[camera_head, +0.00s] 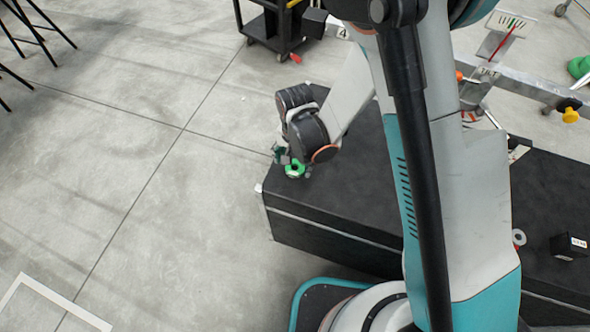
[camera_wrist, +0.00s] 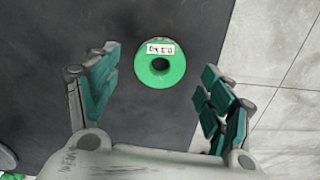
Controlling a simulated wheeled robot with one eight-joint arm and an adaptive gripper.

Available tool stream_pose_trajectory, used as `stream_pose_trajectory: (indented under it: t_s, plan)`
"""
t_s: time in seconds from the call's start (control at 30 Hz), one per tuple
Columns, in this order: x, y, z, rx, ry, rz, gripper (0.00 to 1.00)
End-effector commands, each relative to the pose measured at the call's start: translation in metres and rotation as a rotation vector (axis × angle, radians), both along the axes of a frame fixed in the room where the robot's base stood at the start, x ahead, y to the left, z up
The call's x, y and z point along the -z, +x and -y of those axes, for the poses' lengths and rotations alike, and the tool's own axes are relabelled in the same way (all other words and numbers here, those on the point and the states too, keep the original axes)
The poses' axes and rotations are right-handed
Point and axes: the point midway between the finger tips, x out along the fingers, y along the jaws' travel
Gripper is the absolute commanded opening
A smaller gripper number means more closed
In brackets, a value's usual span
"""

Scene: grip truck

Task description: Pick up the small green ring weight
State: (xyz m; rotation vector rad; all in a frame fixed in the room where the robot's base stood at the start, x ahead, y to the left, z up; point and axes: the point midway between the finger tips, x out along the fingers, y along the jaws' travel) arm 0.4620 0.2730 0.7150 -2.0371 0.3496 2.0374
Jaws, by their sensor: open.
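The small green ring weight (camera_wrist: 148,76) lies on the dark top of a black box-shaped bench, with a white label beside its hole. In the head view the ring (camera_head: 294,170) shows near the bench's left end, just under my gripper (camera_head: 287,162). In the wrist view my gripper (camera_wrist: 158,88) is open and empty. Its two fingers with teal pads stand apart on the left and right of the ring, and neither appears to touch it.
The bench (camera_head: 335,195) ends just left of the ring, with grey floor (camera_head: 130,150) beyond. A grey ring (camera_head: 518,237) and a small black box (camera_head: 569,246) are at the right of the bench. A black cart (camera_head: 280,25) stands behind. A green object (camera_wrist: 12,177) shows at the wrist view's lower left corner.

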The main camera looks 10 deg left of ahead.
Motion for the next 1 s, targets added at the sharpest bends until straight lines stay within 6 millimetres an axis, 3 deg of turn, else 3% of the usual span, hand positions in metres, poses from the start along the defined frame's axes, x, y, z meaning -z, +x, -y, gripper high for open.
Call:
stream_pose_trajectory:
  t_s: [0.03, 0.13, 0.37, 0.47, 0.63, 1.0]
  plan:
    - [0.012, 0.0, 0.0, 0.0, 0.0, 0.0, 0.74]
    - [0.022, 0.0, 0.0, 0.0, 0.0, 0.0, 0.74]
    - [0.022, 0.0, 0.0, 0.0, 0.0, 0.0, 0.74]
    - [0.022, 0.0, 0.0, 0.0, 0.0, 0.0, 0.56]
    - [0.022, 0.0, 0.0, 0.0, 0.0, 0.0, 0.17]
    - [0.019, 0.0, 0.0, 0.0, 0.0, 0.0, 0.17]
